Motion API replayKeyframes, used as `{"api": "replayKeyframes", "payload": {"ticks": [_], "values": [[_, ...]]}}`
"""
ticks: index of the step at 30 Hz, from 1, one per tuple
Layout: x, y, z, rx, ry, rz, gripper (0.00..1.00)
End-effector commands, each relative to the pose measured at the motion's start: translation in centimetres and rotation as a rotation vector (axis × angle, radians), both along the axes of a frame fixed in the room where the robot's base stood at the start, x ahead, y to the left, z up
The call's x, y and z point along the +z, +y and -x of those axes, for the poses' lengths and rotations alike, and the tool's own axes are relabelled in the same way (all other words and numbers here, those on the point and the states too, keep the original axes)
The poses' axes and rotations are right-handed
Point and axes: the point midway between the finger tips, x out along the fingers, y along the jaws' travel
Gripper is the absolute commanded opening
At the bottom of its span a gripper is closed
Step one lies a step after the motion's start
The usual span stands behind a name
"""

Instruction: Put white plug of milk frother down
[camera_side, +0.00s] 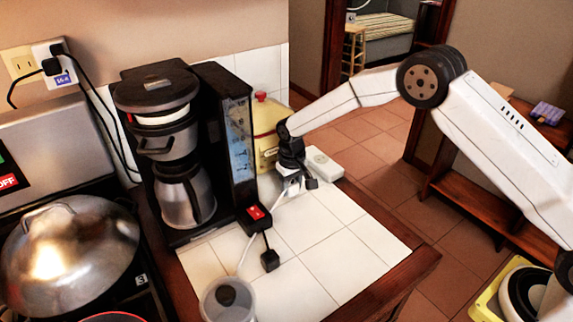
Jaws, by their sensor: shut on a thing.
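My gripper (293,186) is low over the white tiled counter (312,262), right of the black coffee maker. It is shut on the white plug (291,184), which is small and partly hidden by the dark fingers. A white cord runs from the plug area toward the milk frother (228,301), a clear-grey container with a dark knob at the front edge of the picture. I cannot tell whether the plug touches the tiles.
A white outlet block (324,166) lies right of my gripper. A black switch box with a red rocker (256,216) and a black plug (270,260) lie in front. The coffee maker (185,150) and a yellowish container (266,130) stand behind. The front right tiles are clear.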

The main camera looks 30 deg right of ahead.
Motion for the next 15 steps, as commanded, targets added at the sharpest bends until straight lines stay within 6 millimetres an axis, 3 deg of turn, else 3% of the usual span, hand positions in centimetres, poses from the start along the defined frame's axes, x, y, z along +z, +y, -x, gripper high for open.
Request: {"api": "replayKeyframes", "payload": {"ticks": [15], "values": [[-1.0, 0.0, 0.0, 0.000, 0.000, 0.000, 0.00]]}}
